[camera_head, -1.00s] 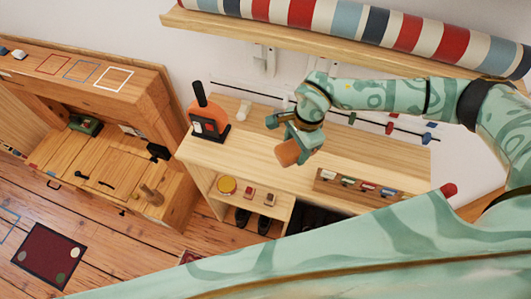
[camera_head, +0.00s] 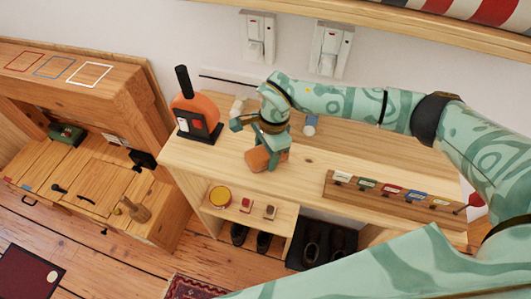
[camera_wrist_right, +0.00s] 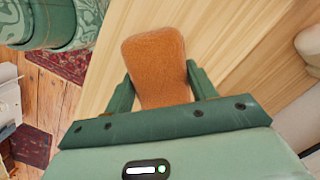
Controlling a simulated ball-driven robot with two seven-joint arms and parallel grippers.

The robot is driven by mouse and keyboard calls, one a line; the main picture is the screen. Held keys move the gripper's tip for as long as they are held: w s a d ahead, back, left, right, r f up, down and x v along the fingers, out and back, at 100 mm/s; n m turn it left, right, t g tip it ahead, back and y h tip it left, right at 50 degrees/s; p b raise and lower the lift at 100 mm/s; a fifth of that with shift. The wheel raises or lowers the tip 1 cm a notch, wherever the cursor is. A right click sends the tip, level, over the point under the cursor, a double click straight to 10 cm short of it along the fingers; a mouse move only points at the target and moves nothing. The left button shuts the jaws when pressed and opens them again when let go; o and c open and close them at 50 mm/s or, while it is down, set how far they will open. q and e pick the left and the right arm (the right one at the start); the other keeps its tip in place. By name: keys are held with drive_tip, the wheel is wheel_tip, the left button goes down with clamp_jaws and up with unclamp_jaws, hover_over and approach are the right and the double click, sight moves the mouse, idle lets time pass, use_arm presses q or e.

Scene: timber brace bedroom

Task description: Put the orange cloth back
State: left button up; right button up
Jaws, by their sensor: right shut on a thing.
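The orange cloth (camera_head: 257,160) is a small, rounded, folded-looking piece between the fingers of my right gripper (camera_head: 266,147), over the pale wooden bench top (camera_head: 320,165). In the right wrist view the cloth (camera_wrist_right: 155,65) stands out between the two green fingers of the right gripper (camera_wrist_right: 160,85), with the wood behind it. The right gripper is shut on it. I cannot tell whether the cloth touches the bench top. My left gripper is not in view.
An orange thing with a black handle and front (camera_head: 196,115) stands left of the gripper on the bench. A rack with several coloured tags (camera_head: 395,200) lies to the right. A shelf with a yellow-topped tin (camera_head: 219,196) and shoes (camera_head: 312,247) is below. Wall switches (camera_head: 257,38) are behind.

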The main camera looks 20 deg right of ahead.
drive_tip(key=o, duration=0.9)
drive_tip(key=r+p, duration=0.3)
drive_tip(key=r, duration=0.1)
drive_tip(key=d+r+p, duration=0.1)
drive_tip(key=r+p, duration=0.2)
drive_tip(key=r, duration=0.1)
drive_tip(key=r+p, duration=0.3)
drive_tip(key=r, duration=0.1)
drive_tip(key=shift+w+d, duration=0.15)
drive_tip(key=shift+d, duration=0.25)
